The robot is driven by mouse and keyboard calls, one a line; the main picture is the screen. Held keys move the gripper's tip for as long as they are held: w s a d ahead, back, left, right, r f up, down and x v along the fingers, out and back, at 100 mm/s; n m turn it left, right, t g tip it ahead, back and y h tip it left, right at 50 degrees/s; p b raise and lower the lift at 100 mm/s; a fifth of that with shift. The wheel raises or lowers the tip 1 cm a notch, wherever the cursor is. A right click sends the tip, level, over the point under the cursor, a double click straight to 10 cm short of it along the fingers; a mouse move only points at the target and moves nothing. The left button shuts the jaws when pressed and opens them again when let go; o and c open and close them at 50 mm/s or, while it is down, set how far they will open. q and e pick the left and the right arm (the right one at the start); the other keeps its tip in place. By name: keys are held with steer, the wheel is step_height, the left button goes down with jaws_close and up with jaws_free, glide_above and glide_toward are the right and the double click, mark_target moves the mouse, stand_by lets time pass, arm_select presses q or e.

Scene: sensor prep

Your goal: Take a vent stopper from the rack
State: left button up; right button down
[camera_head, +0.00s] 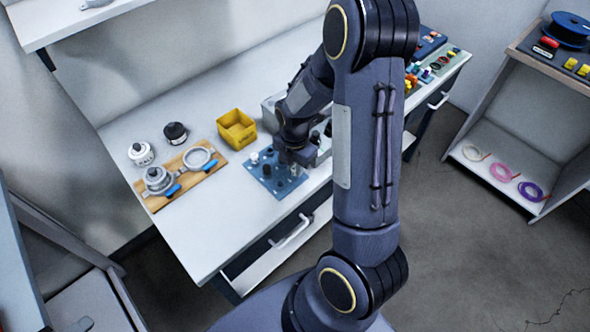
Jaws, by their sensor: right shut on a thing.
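The blue rack (284,187) lies on the white workbench near its front edge. Small stoppers stand on it, a white one (254,158) and a dark one (267,170) among them. My right gripper (296,167) is low over the right side of the rack, pointing down. It is shut on a vent stopper, which the fingers and wrist mostly hide. I cannot tell whether that stopper is clear of its hole. My left gripper is not in view.
A yellow bin (237,129) and a grey box stand behind the rack. A wooden board (211,172) with round metal clamps lies left, with a black-capped jar (175,133) and a white jar (141,153) behind it. My right arm hides part of the bench.

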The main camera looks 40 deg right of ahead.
steer(key=shift+r, duration=0.15)
steer(key=shift+r, duration=0.25)
step_height(320, 180, up, 2)
steer(key=shift+w+r, duration=0.1)
steer(key=shift+r, duration=0.1)
steer(key=s+a+r+b, duration=0.1)
steer(key=s+r, duration=0.9)
steer(key=s, duration=0.4)
steer(key=shift+s, duration=0.1)
